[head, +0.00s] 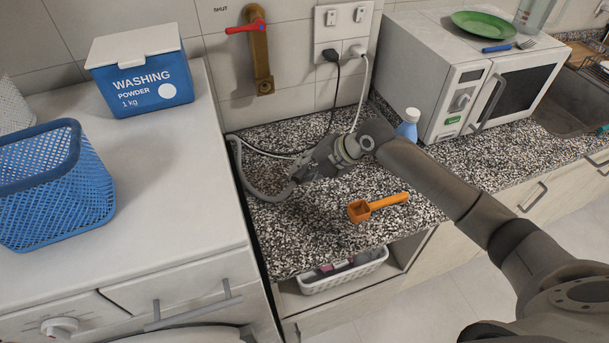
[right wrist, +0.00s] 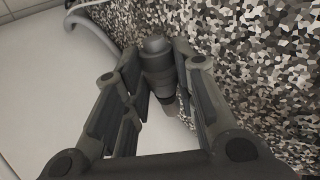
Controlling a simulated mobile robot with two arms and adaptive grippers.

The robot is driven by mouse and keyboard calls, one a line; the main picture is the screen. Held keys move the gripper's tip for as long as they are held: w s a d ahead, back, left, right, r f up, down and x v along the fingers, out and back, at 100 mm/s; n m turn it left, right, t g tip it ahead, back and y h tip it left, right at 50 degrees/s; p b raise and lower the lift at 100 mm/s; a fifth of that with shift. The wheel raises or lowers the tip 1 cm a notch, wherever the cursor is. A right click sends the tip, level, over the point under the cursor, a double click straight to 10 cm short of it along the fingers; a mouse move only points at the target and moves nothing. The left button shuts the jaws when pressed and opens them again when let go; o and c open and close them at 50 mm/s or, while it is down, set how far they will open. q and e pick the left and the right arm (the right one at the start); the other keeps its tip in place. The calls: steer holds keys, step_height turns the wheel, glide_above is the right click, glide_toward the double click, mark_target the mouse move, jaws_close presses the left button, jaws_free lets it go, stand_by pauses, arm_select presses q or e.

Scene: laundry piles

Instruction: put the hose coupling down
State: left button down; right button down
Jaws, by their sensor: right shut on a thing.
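My right gripper (head: 302,174) is over the left part of the speckled counter (head: 290,240), its fingers pointing left. It is shut on the dark grey hose coupling (right wrist: 158,68), which sits between the fingers in the right wrist view. In the head view the coupling is mostly hidden by the fingers. The grey hose (head: 247,181) curves from the wall at the counter's left edge to the gripper. I cannot tell whether the coupling touches the counter. My left gripper is not in view.
An orange scoop (head: 378,206) lies on the counter right of the gripper. The washing machine (head: 165,215) at left holds a blue basket (head: 55,190) and a powder box (head: 145,80). The front-left counter is clear.

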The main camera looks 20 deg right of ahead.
mark_target(296, 186)
steer(key=shift+w+a+f, duration=0.1)
steer(key=shift+w+f, duration=0.05)
steer(key=shift+f, duration=0.2)
step_height(296, 186, down, 3)
steer(key=shift+r+p, duration=0.15)
steer(key=shift+p, duration=0.7)
steer(key=shift+f+b, duration=0.65)
steer(key=shift+b, duration=0.15)
steer(key=c, duration=1.6)
jaws_free()
steer(key=shift+o, duration=0.7)
steer(key=shift+f, duration=0.15)
